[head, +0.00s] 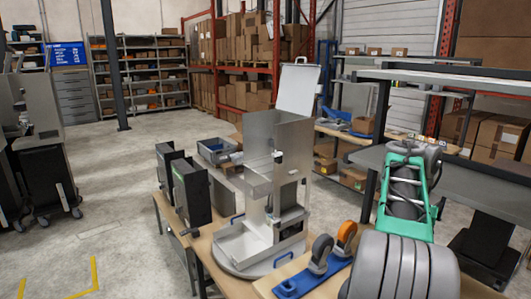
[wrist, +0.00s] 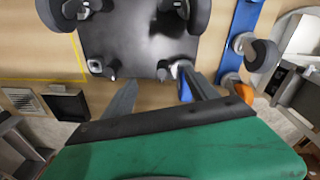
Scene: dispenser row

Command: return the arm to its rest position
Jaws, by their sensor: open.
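My arm is at the right of the head view, with its green and grey link (head: 426,208) raised over the bench and a ribbed grey part (head: 400,268) at the bottom edge. The gripper end cannot be made out in the head view. Beyond the fingers is a black plate (wrist: 130,38) with casters, on a wooden top.
A grey metal dispenser (head: 278,150) with a raised lid stands on the wooden bench. A blue plate with casters (head: 313,277) lies beside my arm, with an orange wheel. Grey shelving (head: 465,78) stands close behind my arm at right. Floor at left (head: 110,190) is clear.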

